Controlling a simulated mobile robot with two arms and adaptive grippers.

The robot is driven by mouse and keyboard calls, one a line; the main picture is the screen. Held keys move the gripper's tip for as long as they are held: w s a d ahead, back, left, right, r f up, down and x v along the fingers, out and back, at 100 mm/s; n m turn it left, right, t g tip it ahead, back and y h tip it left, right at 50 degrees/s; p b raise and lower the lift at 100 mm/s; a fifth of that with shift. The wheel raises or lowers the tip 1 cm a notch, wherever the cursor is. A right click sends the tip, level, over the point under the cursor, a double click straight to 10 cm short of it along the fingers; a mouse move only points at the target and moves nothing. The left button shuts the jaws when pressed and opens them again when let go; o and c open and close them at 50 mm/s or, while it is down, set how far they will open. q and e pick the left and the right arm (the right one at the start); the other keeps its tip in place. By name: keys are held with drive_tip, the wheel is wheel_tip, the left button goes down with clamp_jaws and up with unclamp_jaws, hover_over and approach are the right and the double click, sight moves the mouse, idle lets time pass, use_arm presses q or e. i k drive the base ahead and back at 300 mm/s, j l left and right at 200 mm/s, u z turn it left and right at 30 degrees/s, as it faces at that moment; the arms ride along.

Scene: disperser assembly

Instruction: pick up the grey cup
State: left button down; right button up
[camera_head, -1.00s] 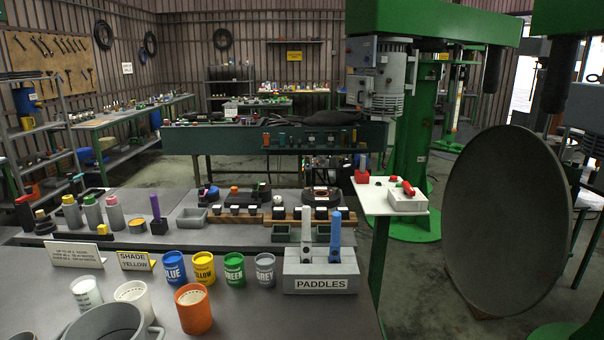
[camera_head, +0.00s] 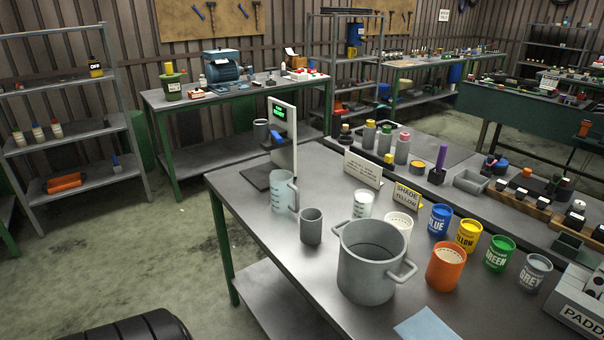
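A cup labelled GREY (camera_head: 535,272) stands upright on the grey workbench at the right, at the end of a row with a blue cup (camera_head: 439,220), a yellow cup (camera_head: 468,235) and a green cup (camera_head: 499,253). A plain grey cup (camera_head: 311,226) without a label stands upright to the left of a large grey pot (camera_head: 372,262). Both grey cups are unobstructed on their near sides. Neither of my grippers is in view, and nothing is seen touching either cup.
The PADDLES holder (camera_head: 583,305) stands just right of the labelled grey cup. An orange cup (camera_head: 446,267), white cup (camera_head: 399,225), clear jug (camera_head: 284,192) and SHADE YELLOW sign (camera_head: 407,195) crowd the bench (camera_head: 265,240). A blue sheet (camera_head: 428,325) lies near its front edge.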

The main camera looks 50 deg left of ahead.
sight(311, 218)
drive_tip(key=u, duration=1.5)
